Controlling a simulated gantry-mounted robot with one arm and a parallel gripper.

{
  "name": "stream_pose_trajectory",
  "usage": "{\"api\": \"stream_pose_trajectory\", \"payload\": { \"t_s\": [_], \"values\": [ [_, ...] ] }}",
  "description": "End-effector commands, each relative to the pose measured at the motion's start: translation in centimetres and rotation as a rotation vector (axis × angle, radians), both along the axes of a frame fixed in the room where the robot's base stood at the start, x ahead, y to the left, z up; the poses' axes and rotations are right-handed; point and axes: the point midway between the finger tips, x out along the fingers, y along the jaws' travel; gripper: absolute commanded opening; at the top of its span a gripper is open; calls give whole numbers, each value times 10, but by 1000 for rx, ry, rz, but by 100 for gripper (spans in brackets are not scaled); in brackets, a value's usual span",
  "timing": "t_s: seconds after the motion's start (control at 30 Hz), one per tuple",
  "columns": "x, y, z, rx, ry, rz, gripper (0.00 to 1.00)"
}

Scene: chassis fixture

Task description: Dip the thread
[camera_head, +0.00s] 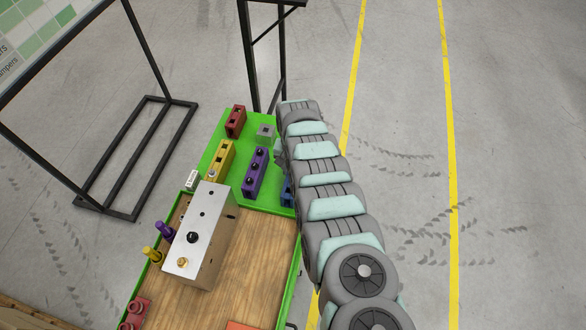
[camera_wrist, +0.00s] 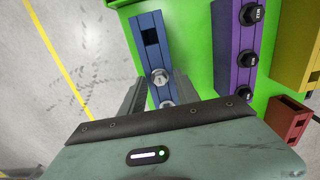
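A blue block (camera_wrist: 152,40) with silver bolts stands on the green board (camera_wrist: 190,30); one bolt (camera_wrist: 160,77) shows between my fingers and another (camera_wrist: 168,104) lies nearer my palm. My gripper (camera_wrist: 158,80) is open, one finger on each side of the blue block, with gaps to the bolt. No thread shows; only bolt heads are visible. In the head view my arm hides the gripper and most of the blue block (camera_head: 286,192). A small grey square piece (camera_head: 266,131) sits at the board's far end; whether it is a dip container I cannot tell.
A purple block (camera_head: 255,172) with black bolts stands beside the blue one. A yellow block (camera_head: 219,160) and a red block (camera_head: 236,121) stand farther left. A silver chassis box (camera_head: 205,225) stands on the wooden surface (camera_head: 255,260). A black frame (camera_head: 250,55) rises behind.

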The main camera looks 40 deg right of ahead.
Motion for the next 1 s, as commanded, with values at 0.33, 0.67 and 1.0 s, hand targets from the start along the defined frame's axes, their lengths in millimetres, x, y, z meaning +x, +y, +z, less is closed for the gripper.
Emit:
{"api": "stream_pose_trajectory", "payload": {
  "t_s": [0.33, 0.67, 1.0],
  "values": [
    [0, 0, 0, 0, 0, 0, 9],
    [0, 0, 0, 0, 0, 0, 0],
    [0, 0, 0, 0, 0, 0, 0]
  ]
}}
